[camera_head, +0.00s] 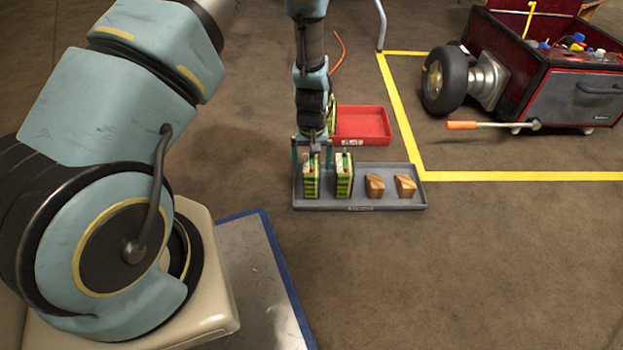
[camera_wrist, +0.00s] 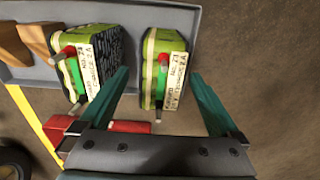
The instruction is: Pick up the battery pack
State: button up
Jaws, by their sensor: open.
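Two green battery packs with pale labels stand in the grey tray (camera_head: 362,200). The left one (camera_head: 311,180) is under my gripper (camera_head: 312,166); the other (camera_head: 344,176) stands just to its right. In the wrist view my open gripper (camera_wrist: 160,77) has its teal fingers on either side of the nearer pack (camera_wrist: 161,55), with gaps on both sides. The neighbouring pack (camera_wrist: 88,60) lies outside the left finger. Whether the fingers reach down beside the pack's body is hard to tell. A third green pack (camera_head: 332,117) is partly hidden behind my arm, at the red tray (camera_head: 365,124).
Two wooden blocks (camera_head: 374,186) (camera_head: 405,186) stand in the grey tray's right half. A red cart (camera_head: 560,80) with a wheel (camera_head: 446,80) and an orange-handled tool (camera_head: 485,125) are at the upper right, beyond yellow floor lines. The floor in front of the grey tray is clear.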

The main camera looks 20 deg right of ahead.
notch_tip(320, 180, down, 4)
jog(key=shift+f+b, duration=0.15)
jog(key=shift+b, duration=1.05)
grip_shut()
jog(key=shift+w, duration=0.1)
